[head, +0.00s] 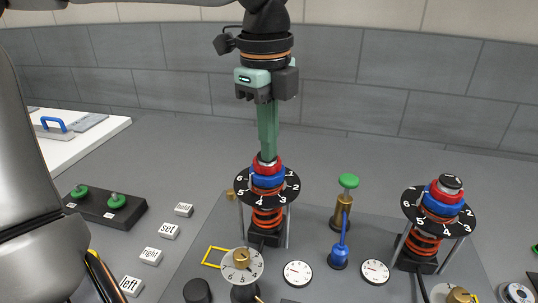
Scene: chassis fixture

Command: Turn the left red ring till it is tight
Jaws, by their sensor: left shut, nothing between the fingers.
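The left red ring (276,164) sits above a blue ring (268,181) on the left spring post, over a black numbered dial (243,188). My left gripper (268,155) points straight down over this post, its green fingers shut together. Its fingertips are at the top of the post, at the level of the red ring, and partly hide it. I cannot tell whether they touch the ring. A second red ring (446,193) is on the right spring post with its own blue ring (440,207) and dial. My right gripper is not in view.
Between the posts stand a green-topped brass plunger (348,182) and a blue-handled part (338,257). Gauges (298,273) and a small white dial (242,266) lie in front. Label blocks (151,256) and a black block with green knobs (105,207) are at left.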

